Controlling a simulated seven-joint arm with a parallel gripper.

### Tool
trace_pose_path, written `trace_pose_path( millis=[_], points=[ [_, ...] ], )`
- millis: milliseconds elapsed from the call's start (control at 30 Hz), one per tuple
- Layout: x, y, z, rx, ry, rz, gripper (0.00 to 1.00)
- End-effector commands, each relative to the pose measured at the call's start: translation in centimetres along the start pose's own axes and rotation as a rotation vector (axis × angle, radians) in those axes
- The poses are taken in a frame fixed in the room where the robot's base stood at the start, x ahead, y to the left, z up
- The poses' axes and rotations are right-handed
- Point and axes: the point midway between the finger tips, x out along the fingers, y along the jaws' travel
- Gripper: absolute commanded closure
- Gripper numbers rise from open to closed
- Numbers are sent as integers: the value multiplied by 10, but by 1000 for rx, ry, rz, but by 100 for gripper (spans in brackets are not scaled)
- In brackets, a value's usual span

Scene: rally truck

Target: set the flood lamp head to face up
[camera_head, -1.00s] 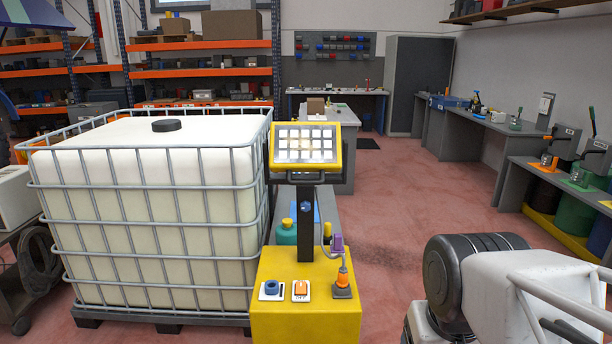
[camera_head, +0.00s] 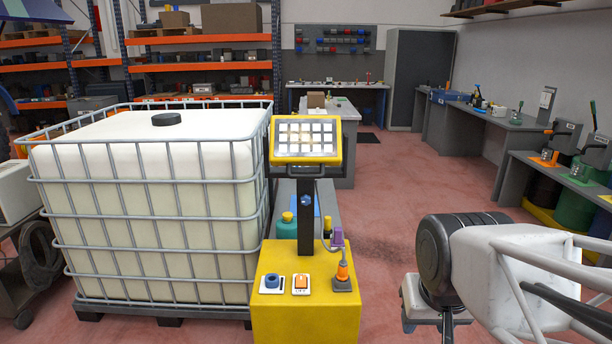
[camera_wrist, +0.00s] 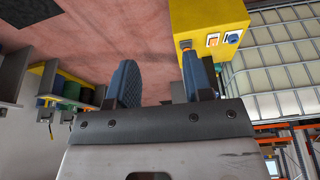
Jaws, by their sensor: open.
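The flood lamp head (camera_head: 306,140) is a yellow-framed panel of bright square cells in the head view. It sits on top of a black post and faces toward my camera, leaning slightly back. A dark handle bar runs under its lower edge.
The base carries a blue knob (camera_head: 271,281), an orange switch (camera_head: 301,284) and an orange plug (camera_head: 342,273) with a cable. A caged white tank (camera_head: 150,205) stands close on the lamp's left. Workbenches (camera_head: 480,112) line the right wall. Open red floor (camera_head: 415,180) lies between.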

Motion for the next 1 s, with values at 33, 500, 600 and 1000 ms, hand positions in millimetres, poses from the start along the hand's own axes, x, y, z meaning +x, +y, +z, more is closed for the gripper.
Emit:
trace_pose_path(
  millis=[33, 500, 600, 1000],
  points=[
    [2, -1, -14, 12, 23, 1, 54],
    [33, -21, -194, 214, 395, -68, 54],
    [41, -28, -231, 255, 473, -101, 54],
    [79, -61, -367, 403, 766, -303, 54]
  ],
)
